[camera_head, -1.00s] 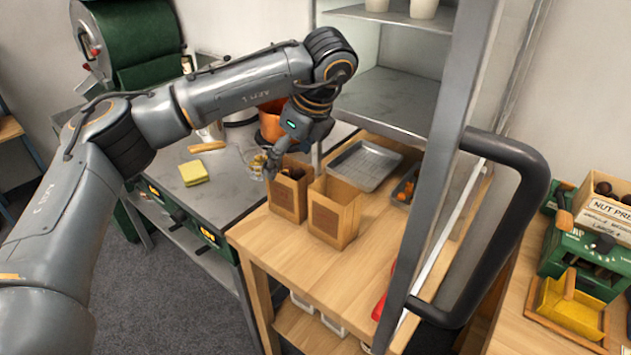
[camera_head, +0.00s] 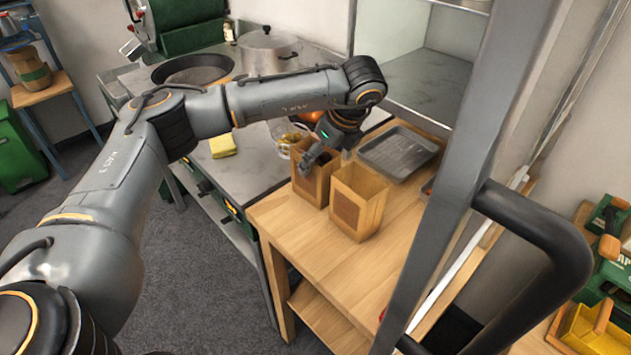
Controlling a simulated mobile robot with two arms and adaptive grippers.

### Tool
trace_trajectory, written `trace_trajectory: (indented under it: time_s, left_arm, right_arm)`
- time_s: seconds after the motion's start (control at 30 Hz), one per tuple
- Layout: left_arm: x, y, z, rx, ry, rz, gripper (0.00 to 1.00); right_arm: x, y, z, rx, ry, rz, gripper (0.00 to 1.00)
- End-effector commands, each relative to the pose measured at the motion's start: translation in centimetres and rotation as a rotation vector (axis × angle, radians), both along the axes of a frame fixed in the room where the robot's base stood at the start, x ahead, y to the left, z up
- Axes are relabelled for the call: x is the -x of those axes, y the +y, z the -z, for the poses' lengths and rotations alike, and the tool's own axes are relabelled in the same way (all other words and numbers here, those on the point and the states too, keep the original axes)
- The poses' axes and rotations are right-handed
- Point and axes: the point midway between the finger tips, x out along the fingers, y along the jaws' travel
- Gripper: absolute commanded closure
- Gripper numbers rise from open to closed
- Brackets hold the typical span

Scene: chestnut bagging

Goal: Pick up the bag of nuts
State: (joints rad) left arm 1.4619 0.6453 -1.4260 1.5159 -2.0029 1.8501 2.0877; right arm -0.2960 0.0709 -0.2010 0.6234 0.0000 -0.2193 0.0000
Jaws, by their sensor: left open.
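Two brown paper bags stand upright and open on the wooden table (camera_head: 300,230). The left bag (camera_head: 312,185) held dark nuts in the earlier frame; its inside is now mostly hidden by my gripper. The right bag (camera_head: 358,205) stands just beside it and looks empty. My left gripper (camera_head: 308,166) is open and points down at the top of the left bag, with its fingers at the rim. I cannot tell whether they touch the paper. My right gripper is not in view.
A metal tray (camera_head: 399,152) lies behind the bags. A metal counter (camera_head: 240,175) with a yellow sponge (camera_head: 222,146), a pan (camera_head: 193,70) and a pot (camera_head: 267,50) is at left. A dark handle and grey frame (camera_head: 535,225) stand close at right.

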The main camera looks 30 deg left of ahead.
Motion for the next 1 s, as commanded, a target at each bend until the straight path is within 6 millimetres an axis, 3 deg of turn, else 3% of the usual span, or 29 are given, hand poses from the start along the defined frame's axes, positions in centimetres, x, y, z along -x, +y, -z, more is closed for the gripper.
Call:
trace_trajectory:
  time_s: [0.13,0.3,0.57,0.9,1.0]
  left_arm:
    - [0.3,1.1,1.9,-0.002,0.005,-0.002,0.11]
    - [0.0,1.7,3.7,-0.002,0.002,-0.001,0.11]
    - [-0.1,1.7,4.0,0.0,0.001,0.0,0.11]
    - [0.0,1.7,4.1,-0.001,0.002,-0.001,0.78]
    - [0.0,1.7,4.1,-0.001,0.003,-0.001,0.79]
  right_arm:
    - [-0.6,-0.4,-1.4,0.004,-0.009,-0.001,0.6]
    - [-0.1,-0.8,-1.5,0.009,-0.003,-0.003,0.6]
    - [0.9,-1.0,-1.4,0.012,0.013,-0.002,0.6]
    - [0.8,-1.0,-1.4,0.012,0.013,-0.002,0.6]
    - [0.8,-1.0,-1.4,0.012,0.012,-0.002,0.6]
